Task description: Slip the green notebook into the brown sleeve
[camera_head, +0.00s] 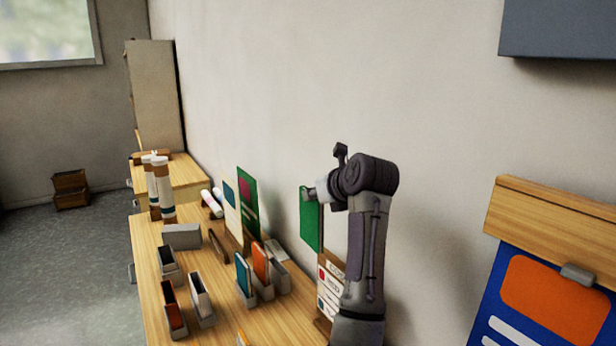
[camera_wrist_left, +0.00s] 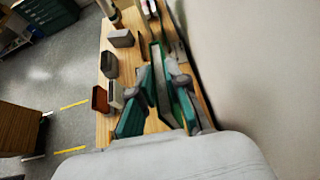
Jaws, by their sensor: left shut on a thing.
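The green notebook (camera_head: 311,222) hangs upright from my left gripper (camera_head: 310,194), high over the right side of the table by the wall. In the left wrist view the green notebook (camera_wrist_left: 159,78) sits between the two fingers of my left gripper (camera_wrist_left: 161,76), which is shut on it. A red-brown open-topped sleeve (camera_head: 172,312) stands upright at the near left of the table, apart from the notebook; it also shows in the left wrist view (camera_wrist_left: 100,99). A narrow dark-brown piece (camera_head: 217,244) stands farther back; I cannot tell which is the brown sleeve. My right gripper is not in view.
Grey holders (camera_head: 201,302) stand near the red-brown one. A teal item (camera_head: 243,272) and an orange item (camera_head: 261,262) stand upright in others. A green panel (camera_head: 249,205) is at the wall. White-and-brown rolls (camera_head: 163,188) stand at the far left.

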